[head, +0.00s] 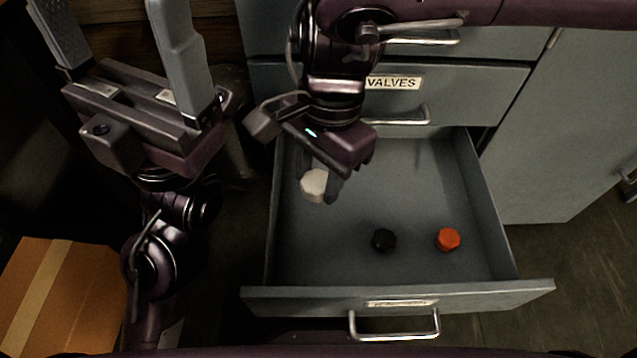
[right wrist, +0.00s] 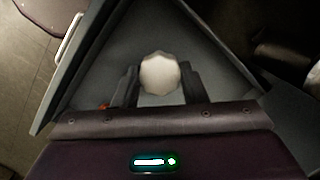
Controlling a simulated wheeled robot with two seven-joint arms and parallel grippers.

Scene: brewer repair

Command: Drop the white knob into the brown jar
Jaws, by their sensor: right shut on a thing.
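The white knob (head: 314,185) is held between the fingers of my right gripper (head: 322,180), over the left part of the open drawer (head: 397,297). In the right wrist view the knob (right wrist: 160,73) sits between the two dark fingers of the gripper (right wrist: 160,85). My left gripper (head: 125,45) is at the upper left, pointing up and away from the drawer, with its two grey fingers wide apart and nothing between them. I see no brown jar in either view.
A black knob (head: 383,240) and an orange knob (head: 448,239) lie on the drawer floor. A closed drawer labelled VALVES (head: 450,92) is above the open one. A cardboard box (head: 65,295) stands at the lower left. Floor shows at the right.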

